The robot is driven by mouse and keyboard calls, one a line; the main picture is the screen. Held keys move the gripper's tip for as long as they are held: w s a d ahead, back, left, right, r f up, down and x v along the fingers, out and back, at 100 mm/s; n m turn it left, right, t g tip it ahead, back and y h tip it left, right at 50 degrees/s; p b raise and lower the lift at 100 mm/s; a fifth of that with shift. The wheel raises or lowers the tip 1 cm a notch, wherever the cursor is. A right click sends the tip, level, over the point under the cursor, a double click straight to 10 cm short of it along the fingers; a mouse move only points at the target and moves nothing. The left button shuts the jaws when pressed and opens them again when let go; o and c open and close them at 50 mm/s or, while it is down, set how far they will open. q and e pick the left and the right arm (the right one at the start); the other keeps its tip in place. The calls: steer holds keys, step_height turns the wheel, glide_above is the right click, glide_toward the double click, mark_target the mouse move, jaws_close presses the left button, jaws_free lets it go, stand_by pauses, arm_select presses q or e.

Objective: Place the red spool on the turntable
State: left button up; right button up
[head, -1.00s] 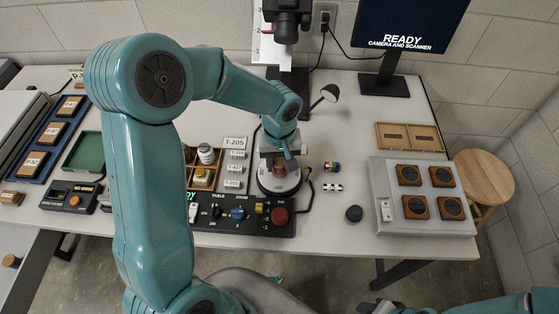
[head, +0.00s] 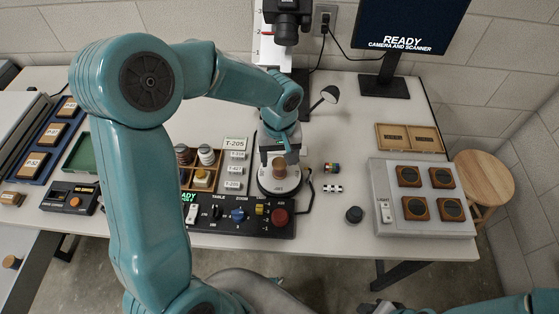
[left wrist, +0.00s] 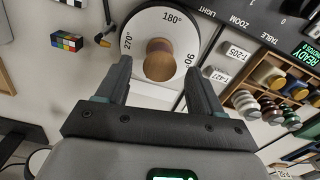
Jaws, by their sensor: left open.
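The round white turntable (head: 280,188) stands near the middle of the bench; its degree marks show in the left wrist view (left wrist: 190,32). A brown, wooden-looking spool (head: 279,169) stands upright on it, near its centre; it also shows in the left wrist view (left wrist: 158,67). I cannot tell if this is the red spool. A dark reddish spool (left wrist: 270,112) is in the wooden tray. My left gripper (head: 279,155) is open just above the brown spool, one finger to each side in the picture, with gaps. My right gripper (head: 372,306) is barely in view at the bottom edge.
A microscope-like camera (head: 287,22) hangs behind the turntable. The control panel (head: 255,226) lies in front of it, the spool tray (head: 216,184) to its left. A colour cube (head: 332,168), a small lamp (head: 329,94) and a dark knob (head: 354,214) stand to the right.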

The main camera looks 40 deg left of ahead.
mark_target(280, 163)
arm_select(q)
step_height(280, 163, up, 9)
steer(key=shift+r, duration=0.15)
steer(key=shift+p, duration=0.35)
